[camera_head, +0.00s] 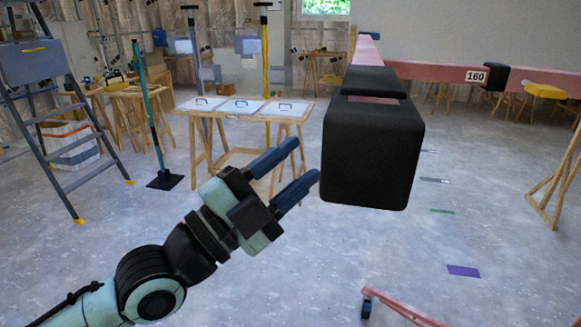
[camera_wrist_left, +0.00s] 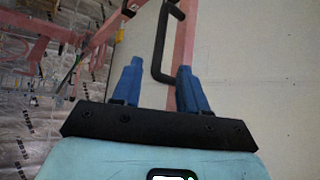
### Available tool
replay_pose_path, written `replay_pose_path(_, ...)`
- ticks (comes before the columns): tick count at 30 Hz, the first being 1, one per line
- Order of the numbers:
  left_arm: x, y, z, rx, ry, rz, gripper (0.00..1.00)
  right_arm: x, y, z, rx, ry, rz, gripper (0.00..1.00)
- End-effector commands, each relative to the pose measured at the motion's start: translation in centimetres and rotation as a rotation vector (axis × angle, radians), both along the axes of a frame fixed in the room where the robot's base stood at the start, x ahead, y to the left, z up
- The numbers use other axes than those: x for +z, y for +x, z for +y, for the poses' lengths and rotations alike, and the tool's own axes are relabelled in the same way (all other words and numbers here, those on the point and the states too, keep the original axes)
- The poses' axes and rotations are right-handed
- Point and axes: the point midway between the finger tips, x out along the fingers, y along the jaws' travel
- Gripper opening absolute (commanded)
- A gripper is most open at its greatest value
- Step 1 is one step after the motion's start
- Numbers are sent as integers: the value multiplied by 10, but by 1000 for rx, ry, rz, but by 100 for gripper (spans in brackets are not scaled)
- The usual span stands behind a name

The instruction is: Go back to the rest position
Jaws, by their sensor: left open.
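My left gripper (camera_head: 306,160) reaches up from the lower left in the head view. Its two blue fingers are spread and nothing is between them. A large black padded block (camera_head: 370,155) on the end of a pink-red beam (camera_head: 432,71) is just right of the fingertips; I see a small gap in the picture, but cannot tell the depth. In the left wrist view my gripper (camera_wrist_left: 160,66) points at a dark bent handle (camera_wrist_left: 160,45) beside a pale panel (camera_wrist_left: 255,70). It looks apart from the handle. My right gripper is not in view.
A wooden trestle table (camera_head: 240,107) with white panels stands ahead. A grey stepladder (camera_head: 62,115) and a teal pole (camera_head: 150,110) are on the left. A red wheeled leg (camera_head: 400,307) is at the bottom. The floor at right centre is mostly clear, with a purple strip (camera_head: 464,271).

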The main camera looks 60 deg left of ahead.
Motion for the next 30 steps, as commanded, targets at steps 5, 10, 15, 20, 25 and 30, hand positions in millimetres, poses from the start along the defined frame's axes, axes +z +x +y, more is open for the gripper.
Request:
replay_pose_path(5,0,0,0,0,0,0,43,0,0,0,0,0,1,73)
replay_pose_path(10,0,0,0,0,0,0,43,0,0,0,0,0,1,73)
replay_pose_path(15,-6,12,-3,-12,-13,22,43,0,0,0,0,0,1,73)
replay_pose_path(20,-49,76,-18,-77,-105,144,43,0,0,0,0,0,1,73)
replay_pose_path(25,-142,164,-41,-152,-297,347,43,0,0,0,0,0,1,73)
replay_pose_path(30,-258,222,-61,-177,-525,552,43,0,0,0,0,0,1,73)
